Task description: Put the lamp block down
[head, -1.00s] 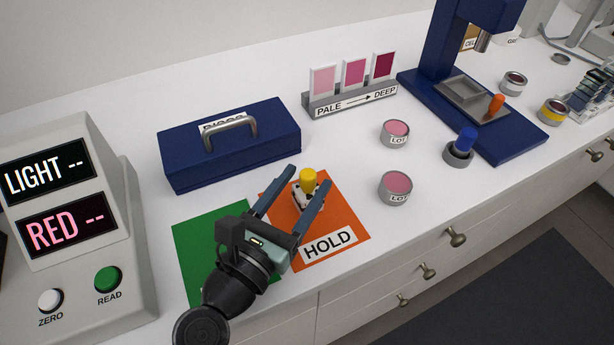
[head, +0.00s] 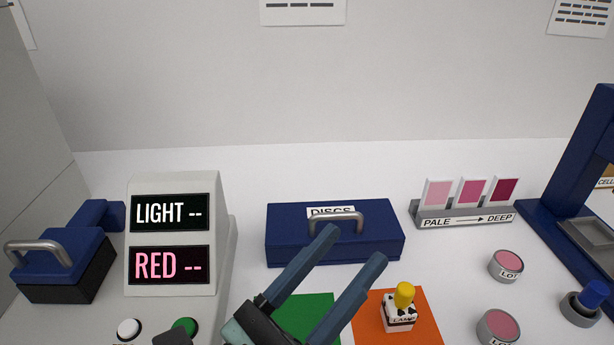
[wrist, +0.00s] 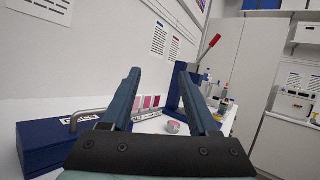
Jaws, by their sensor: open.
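The lamp block (head: 399,315) is a small white block with black marks and a yellow knob on top. It stands upright on the orange mat (head: 428,312) in the head view. My gripper (head: 352,245) is open and empty, its two fingers raised up and left of the block, apart from it. In the wrist view my open fingers (wrist: 165,95) have nothing between them close up, and the lamp block does not show.
A green mat (head: 312,312) lies left of the orange one. Behind are a blue disc box (head: 290,245) and the pale-to-deep swatch stand (head: 445,218). A meter (head: 172,285) stands left. Pink pots (head: 507,265) and a blue-knobbed piece (head: 583,305) stand right.

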